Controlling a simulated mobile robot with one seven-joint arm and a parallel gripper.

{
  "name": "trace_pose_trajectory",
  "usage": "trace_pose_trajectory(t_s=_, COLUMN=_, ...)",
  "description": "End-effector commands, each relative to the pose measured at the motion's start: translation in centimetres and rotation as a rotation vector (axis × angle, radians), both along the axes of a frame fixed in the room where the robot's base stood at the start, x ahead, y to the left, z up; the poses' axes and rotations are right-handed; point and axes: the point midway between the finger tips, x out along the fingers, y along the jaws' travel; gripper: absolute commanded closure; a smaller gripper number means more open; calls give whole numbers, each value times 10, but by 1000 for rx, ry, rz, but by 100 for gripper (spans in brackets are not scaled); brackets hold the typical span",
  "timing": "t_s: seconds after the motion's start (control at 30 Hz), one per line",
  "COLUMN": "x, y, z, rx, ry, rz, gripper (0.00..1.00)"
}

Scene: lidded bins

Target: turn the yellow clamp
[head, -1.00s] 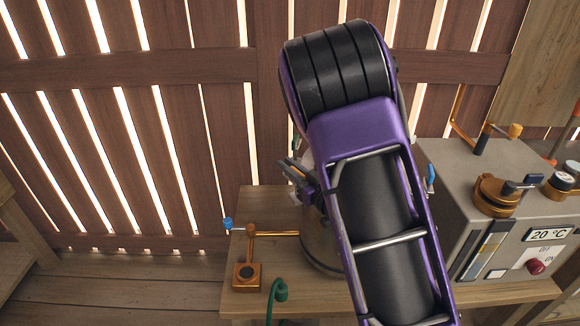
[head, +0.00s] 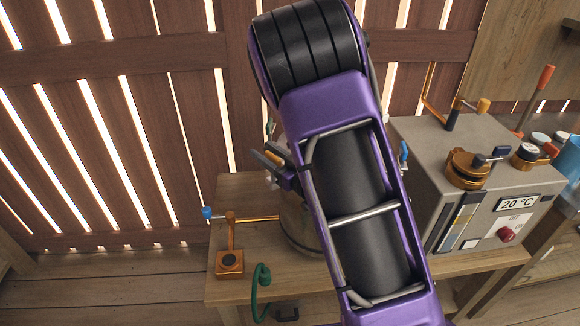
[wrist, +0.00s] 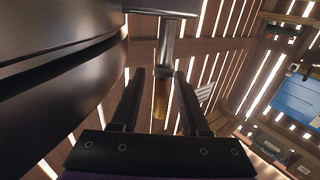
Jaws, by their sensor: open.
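The yellow clamp (wrist: 161,98) shows in the wrist view as an amber-yellow handle on a grey metal stem with a crosspiece at its top. In the head view a small yellow piece of it (head: 274,158) shows at my gripper. My gripper (wrist: 160,76) is open, with one dark finger on each side of the handle. I see no clear contact. In the head view my gripper (head: 268,161) is beside the metal vessel (head: 297,222). My arm hides most of the vessel and its far side.
A large dark rounded surface (wrist: 55,75) fills the left of the wrist view. A blue handle (head: 403,154) stands right of my arm.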

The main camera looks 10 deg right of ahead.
Motion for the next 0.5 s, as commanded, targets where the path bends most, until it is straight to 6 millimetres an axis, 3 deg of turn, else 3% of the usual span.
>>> trace_pose_trajectory(t_s=0.33, x=-63, y=-48, z=0, rx=3, ry=3, rz=-8, gripper=55)
trace_pose_trajectory(t_s=0.5, x=-83, y=-62, z=6, rx=1, ry=7, rz=-5, gripper=55)
